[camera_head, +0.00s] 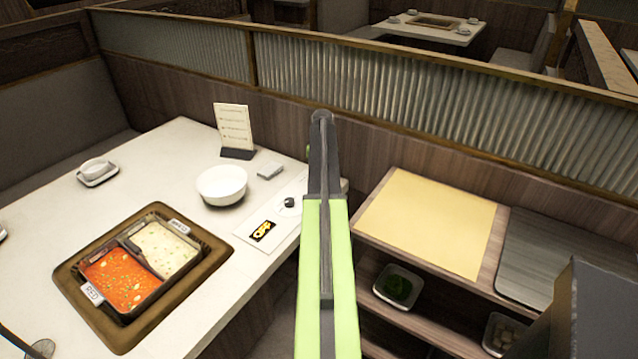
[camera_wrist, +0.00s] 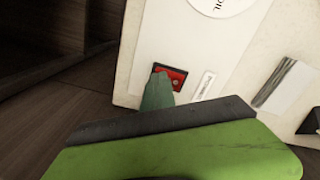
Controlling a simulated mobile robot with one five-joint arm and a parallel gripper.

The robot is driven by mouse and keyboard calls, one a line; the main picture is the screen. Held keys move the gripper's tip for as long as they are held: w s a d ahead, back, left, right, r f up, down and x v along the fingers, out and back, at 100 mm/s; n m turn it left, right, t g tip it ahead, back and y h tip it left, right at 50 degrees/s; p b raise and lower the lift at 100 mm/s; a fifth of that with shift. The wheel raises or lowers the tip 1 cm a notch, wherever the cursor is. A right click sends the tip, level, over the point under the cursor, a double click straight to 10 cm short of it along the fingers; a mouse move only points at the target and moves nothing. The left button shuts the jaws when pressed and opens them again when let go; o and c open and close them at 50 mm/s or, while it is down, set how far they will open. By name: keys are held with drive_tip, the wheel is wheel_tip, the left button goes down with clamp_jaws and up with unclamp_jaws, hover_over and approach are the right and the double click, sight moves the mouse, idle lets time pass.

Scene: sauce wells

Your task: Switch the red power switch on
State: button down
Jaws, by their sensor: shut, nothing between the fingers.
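The red power switch (camera_wrist: 175,75) shows in the wrist view as a red rocker in a black frame, set in a pale control panel (camera_wrist: 187,40). My gripper (camera_wrist: 157,92) is shut, with its green tip at the lower left of the switch and covering part of it. I cannot tell whether the tip touches the switch, or which way the rocker is set. In the head view the control panel (camera_head: 252,246) lies on the white table by its right edge, with a dark knob (camera_head: 289,202). My arm hides the switch and the gripper there.
A white bowl (camera_head: 222,185), a small box (camera_head: 269,170) and a menu stand (camera_head: 236,153) are near the panel. A two-part sauce pot (camera_head: 120,312) is set into the table (camera_head: 150,160). A shelf unit with a yellow board (camera_head: 430,222) stands to the right.

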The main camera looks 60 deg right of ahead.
wheel_tip(320, 180, up, 7)
drive_tip(key=p, duration=0.6)
drive_tip(key=shift+p, duration=0.4)
drive_tip(key=w+a+n, duration=0.2)
drive_tip(key=w+a, duration=0.3)
drive_tip(key=a, duration=0.7)
drive_tip(key=w+a+n, duration=0.2)
drive_tip(key=w+a, duration=0.2)
drive_tip(key=a, duration=0.9)
drive_tip(key=w+a+n, duration=0.2)
drive_tip(key=w+a, duration=0.3)
drive_tip(key=a, duration=0.7)
drive_tip(key=s+a+n, duration=0.2)
drive_tip(key=a, duration=0.9)
drive_tip(key=s+a+n, duration=0.2)
drive_tip(key=a, duration=0.9)
drive_tip(key=s+a+n, duration=0.2)
drive_tip(key=a, duration=0.8)
drive_tip(key=shift+s+a, duration=0.25)
drive_tip(key=shift+a, duration=0.15)
